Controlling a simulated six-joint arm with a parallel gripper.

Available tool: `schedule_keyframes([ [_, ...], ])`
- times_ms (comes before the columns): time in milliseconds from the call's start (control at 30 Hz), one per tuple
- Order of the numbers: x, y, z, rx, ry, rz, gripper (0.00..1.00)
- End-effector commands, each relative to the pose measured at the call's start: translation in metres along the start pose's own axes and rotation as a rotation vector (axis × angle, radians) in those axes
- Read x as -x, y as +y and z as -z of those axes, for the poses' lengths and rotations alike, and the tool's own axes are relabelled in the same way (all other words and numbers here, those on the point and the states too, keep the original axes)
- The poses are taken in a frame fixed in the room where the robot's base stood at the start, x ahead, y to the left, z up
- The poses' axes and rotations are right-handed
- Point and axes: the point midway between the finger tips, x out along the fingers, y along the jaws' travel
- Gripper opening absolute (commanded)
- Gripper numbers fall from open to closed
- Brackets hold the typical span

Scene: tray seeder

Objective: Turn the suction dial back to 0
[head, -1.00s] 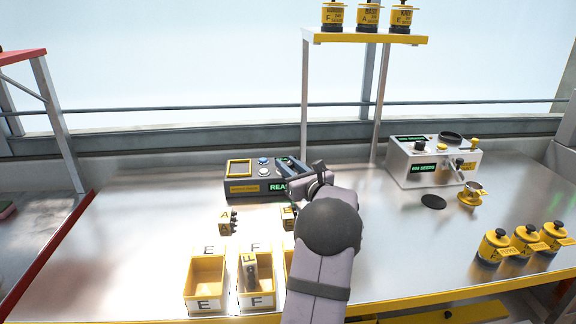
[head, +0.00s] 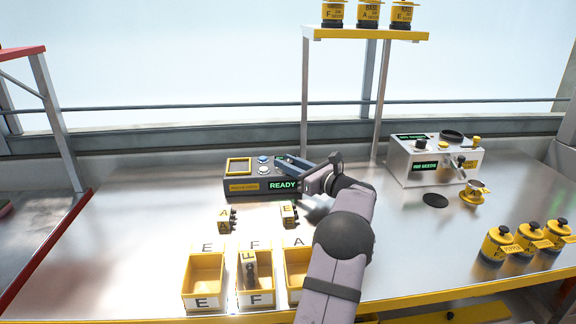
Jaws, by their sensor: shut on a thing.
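The dark console (head: 236,195) stands at the back middle of the table, with a green READY display (head: 283,185) on its front. My gripper (head: 289,161) is at the right part of the console's top, beside the blue and white buttons. It is shut on what seems to be the suction dial. The dial is hidden by the jaws, so its setting cannot be read. My wrist and arm come in from the lower right.
Letter-marked yellow bins (head: 204,296) stand at the front, with small blocks (head: 289,213) behind them. A white machine (head: 398,178) stands to the right, with several yellow canisters (head: 498,246) at the far right. A shelf (head: 366,38) stands behind. The table left of the console is clear.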

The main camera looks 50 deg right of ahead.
Motion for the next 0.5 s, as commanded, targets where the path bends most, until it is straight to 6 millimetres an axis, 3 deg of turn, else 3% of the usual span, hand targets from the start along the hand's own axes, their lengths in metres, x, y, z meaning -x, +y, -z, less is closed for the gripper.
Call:
schedule_keyframes([
  [500, 0.0000, -0.0001, -0.0004, 0.000, 0.000, -0.180, 0.02],
])
